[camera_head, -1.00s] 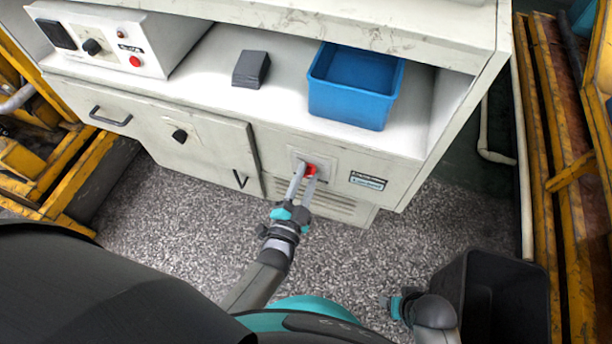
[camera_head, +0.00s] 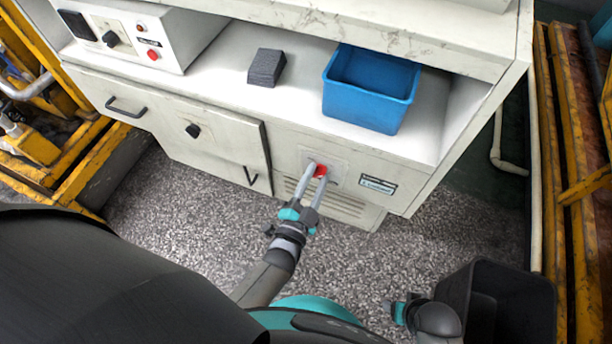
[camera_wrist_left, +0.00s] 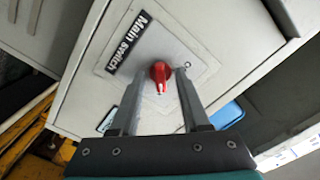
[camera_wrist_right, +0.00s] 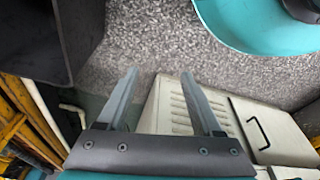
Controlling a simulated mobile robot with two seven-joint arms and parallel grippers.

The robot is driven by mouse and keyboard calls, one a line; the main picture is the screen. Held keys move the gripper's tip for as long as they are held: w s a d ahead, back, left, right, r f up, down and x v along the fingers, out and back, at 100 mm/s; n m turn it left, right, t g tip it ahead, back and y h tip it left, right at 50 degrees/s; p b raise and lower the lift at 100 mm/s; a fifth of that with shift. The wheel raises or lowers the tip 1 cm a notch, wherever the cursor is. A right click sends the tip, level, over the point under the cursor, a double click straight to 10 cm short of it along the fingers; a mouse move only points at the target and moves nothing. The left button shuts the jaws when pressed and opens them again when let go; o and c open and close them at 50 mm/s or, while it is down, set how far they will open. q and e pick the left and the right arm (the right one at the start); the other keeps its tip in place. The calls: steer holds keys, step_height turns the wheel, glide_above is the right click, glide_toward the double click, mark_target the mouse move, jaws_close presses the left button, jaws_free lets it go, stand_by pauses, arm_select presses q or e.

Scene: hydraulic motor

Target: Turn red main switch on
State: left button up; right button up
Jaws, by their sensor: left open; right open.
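The red main switch (camera_head: 320,171) is a knob on a light square plate on the cabinet's lower front. In the left wrist view the red knob (camera_wrist_left: 160,74) sits between the fingertips, beside a "Main switch" label (camera_wrist_left: 129,43). My left gripper (camera_head: 317,173) is open, its fingers pointing at the plate, one on each side of the knob. Gaps show between the fingers and the knob in the left wrist view; whether the tips touch the plate I cannot tell. My right gripper (camera_wrist_right: 160,74) is open and empty over the floor, away from the switch.
A blue bin (camera_head: 369,92) and a dark grey block (camera_head: 266,67) stand on the cabinet shelf. A control box (camera_head: 130,38) with a red button is at upper left. A black bin (camera_head: 497,300) stands close to my right gripper. Yellow frames flank both sides.

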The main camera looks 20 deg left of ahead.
arm_select(q)
steer(key=shift+s, duration=0.45)
steer(key=s+p, duration=0.2)
steer(key=s, duration=1.2)
steer(key=shift+a, duration=0.25)
arm_select(e)
steer(key=f, duration=0.1)
steer(key=s+d+f, duration=0.1)
steer(key=f, duration=0.1)
steer(key=s+d+f, duration=0.1)
steer(key=f, duration=0.1)
steer(key=shift+s+d, duration=0.1)
steer(key=shift+s, duration=0.1)
steer(key=shift+r, duration=0.1)
